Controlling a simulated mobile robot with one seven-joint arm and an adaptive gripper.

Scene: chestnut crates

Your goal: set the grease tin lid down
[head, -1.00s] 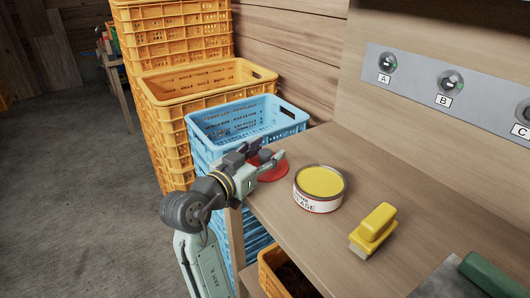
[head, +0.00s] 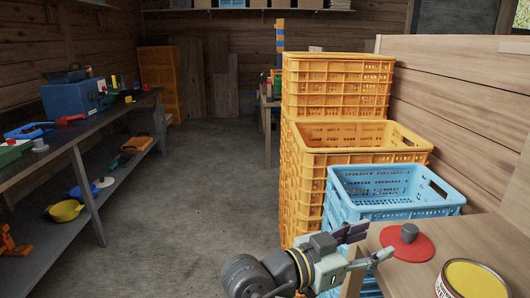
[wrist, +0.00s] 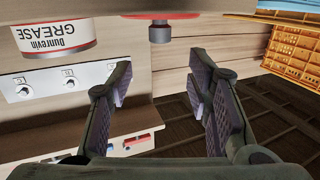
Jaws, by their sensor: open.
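The grease tin lid (head: 408,246), a red disc with a grey knob, lies flat on the wooden bench. In the wrist view the lid (wrist: 185,14) and its knob (wrist: 160,32) show at the top, beyond my fingertips. My gripper (head: 378,243) is open beside the lid, to its left; the wrist view shows the gripper (wrist: 160,75) with nothing between its fingers. The grease tin (head: 473,281), with yellow grease on top, stands right of the lid, partly cut off; it also shows in the wrist view (wrist: 55,38).
A blue crate (head: 400,212) and stacked orange crates (head: 350,157) stand behind my gripper, left of the bench (head: 500,232). A long shelf bench (head: 40,152) with tools lines the left wall. The grey floor (head: 205,195) between is open.

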